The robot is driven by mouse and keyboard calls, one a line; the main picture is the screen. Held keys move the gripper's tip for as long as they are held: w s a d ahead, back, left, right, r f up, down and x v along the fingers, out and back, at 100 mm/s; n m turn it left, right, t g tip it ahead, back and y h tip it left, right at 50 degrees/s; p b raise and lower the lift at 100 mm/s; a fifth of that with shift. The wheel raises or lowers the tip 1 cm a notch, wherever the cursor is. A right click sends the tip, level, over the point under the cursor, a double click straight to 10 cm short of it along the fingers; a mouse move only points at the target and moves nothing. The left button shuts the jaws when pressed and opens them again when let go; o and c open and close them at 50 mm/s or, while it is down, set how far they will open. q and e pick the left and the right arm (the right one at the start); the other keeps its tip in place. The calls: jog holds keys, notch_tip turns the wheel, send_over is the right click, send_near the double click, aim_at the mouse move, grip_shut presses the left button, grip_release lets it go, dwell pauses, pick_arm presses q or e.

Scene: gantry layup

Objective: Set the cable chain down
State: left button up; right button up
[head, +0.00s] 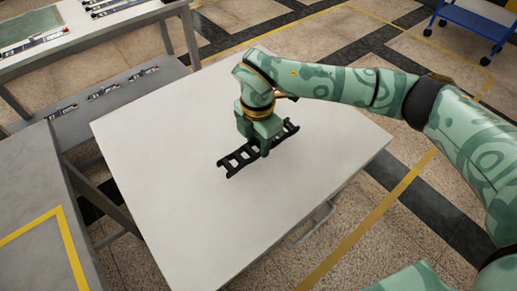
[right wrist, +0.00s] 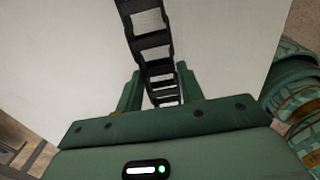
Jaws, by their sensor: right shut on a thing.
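The cable chain (head: 239,159) is a black, ladder-like strip with open links. In the head view it lies diagonally at the pale tabletop (head: 170,140), right of the table's middle. My right gripper (head: 265,148) is above it, fingers pointing down, shut on its middle. In the right wrist view the chain (right wrist: 152,40) runs from the top edge down between the two green fingers (right wrist: 160,95). Whether the chain touches the tabletop or hangs just over it, I cannot tell. My left gripper is not in view.
The tabletop around the chain is bare. A grey bench with a yellow outline (head: 40,232) stands at the left. A lower grey shelf (head: 130,100) with several small parts lies behind it. A blue cart (head: 474,22) stands at the far right, on open floor.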

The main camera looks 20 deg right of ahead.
jog(key=f, duration=0.1)
jog(key=f+b, duration=0.2)
jog(key=f, duration=0.1)
jog(key=shift+w+d+f, duration=0.1)
jog(key=shift+w+d, duration=0.1)
jog(key=shift+d, duration=0.1)
jog(key=shift+w+f, duration=0.1)
jog(key=shift+f, duration=0.05)
jog(key=shift+c, duration=0.4)
jog(key=shift+r, duration=0.3)
jog(key=o, duration=1.1)
jog(key=shift+f, duration=0.15)
jog(key=shift+r, duration=0.35)
notch_tip(320, 180, up, 10)
jog(key=p, duration=0.5)
jog(key=shift+r, duration=0.8)
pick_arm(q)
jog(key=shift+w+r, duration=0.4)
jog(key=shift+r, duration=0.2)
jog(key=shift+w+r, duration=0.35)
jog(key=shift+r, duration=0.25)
